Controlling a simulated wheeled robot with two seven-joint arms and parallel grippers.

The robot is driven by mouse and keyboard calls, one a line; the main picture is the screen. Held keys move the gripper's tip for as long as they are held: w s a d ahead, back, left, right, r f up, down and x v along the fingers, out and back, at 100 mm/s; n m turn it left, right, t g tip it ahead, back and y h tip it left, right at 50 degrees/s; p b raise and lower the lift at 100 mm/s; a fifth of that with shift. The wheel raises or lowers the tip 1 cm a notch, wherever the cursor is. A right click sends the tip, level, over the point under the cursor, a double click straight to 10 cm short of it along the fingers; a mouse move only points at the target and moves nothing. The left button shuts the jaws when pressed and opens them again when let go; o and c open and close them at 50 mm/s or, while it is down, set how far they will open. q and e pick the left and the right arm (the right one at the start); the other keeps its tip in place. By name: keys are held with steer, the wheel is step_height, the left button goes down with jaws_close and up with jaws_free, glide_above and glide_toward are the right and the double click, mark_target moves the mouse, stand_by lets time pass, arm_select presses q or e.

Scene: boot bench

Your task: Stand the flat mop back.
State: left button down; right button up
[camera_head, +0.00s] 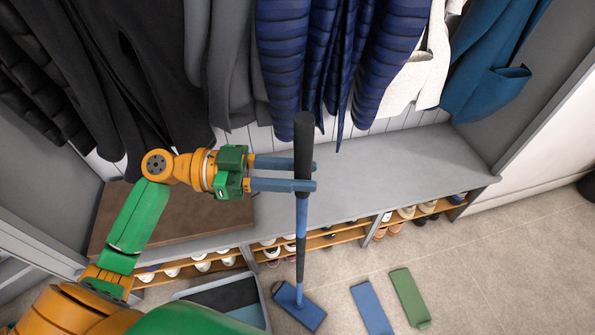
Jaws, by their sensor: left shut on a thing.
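The flat mop (302,215) has a black upper handle, a blue shaft with dark bands and a blue flat head (299,306) low in the head view. It looks close to upright. My left gripper (309,174) is shut on the black part of the handle, below its top end, in front of the bench. The mop head appears at floor level beside a grey tray; I cannot tell whether it touches the floor. My right gripper is not in view.
A grey bench (390,165) with shoe shelves (325,238) runs behind, under hanging coats (285,60). A brown board (165,215) lies on its left part. A grey tray (263,300) stands on the floor. Blue (371,308) and green (409,297) flat pads lie right of the mop.

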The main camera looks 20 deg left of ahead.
arm_select(q)
steer(key=c, duration=0.5)
jaws_free()
steer(key=shift+a+f, duration=0.15)
steer(key=shift+a, duration=0.05)
steer(key=b+v, duration=0.3)
steer(key=v, duration=0.3)
steer(key=shift+s+a+r, duration=0.2)
steer(key=shift+a, duration=0.1)
